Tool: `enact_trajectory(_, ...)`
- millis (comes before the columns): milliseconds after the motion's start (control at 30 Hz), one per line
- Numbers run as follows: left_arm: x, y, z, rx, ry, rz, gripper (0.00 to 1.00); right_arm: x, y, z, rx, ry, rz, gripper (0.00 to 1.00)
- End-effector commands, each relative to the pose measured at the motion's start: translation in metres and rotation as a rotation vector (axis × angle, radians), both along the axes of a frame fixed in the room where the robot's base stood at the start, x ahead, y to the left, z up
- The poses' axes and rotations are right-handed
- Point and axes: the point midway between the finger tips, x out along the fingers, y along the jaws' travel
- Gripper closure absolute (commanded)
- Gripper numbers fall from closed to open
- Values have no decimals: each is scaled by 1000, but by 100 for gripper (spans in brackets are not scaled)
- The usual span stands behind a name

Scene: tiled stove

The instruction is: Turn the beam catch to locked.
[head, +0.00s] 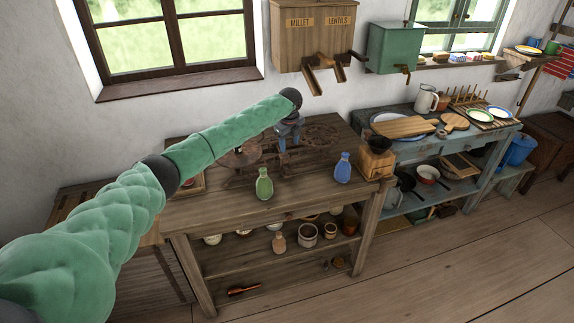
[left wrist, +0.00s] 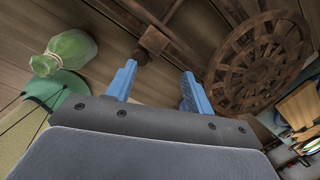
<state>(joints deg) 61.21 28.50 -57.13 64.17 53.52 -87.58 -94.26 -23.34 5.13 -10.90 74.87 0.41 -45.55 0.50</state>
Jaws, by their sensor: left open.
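A rusty-brown balance scale (head: 240,158) stands on the wooden table, partly hidden behind my left arm and gripper. Its latticed round plate (left wrist: 262,62) is at the upper right of the left wrist view. A brown bar with a small block (left wrist: 153,40) and a dark knob (left wrist: 140,57) lies ahead of the fingers; I cannot tell for certain whether this is the beam catch or how it is set. My left gripper (head: 285,146) is over the scale's middle. Its blue fingers (left wrist: 158,72) are apart with nothing gripped between them. My right gripper is not in view.
A small wooden box-shaped grinder (head: 376,160) is at the right end. Millet and lentils bins (head: 315,40) hang on the wall behind. Bare tabletop (head: 305,190) lies between the bottles.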

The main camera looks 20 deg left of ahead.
Motion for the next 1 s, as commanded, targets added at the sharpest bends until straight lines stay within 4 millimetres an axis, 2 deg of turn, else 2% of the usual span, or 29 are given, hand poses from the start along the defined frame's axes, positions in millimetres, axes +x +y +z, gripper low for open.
enact_trajectory(100, -9, 3, -9, 4, 69, -199, 48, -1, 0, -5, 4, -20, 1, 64)
enact_trajectory(300, -20, 2, -13, 3, 138, -543, 48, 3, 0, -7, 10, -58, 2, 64)
enact_trajectory(500, -23, 2, -14, 14, 156, -765, 48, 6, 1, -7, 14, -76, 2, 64)
enact_trajectory(767, -24, 2, -21, 18, 162, -822, 48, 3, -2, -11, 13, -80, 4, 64)
enact_trajectory(1000, -24, 2, -48, 18, 160, -820, 48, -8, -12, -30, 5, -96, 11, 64)
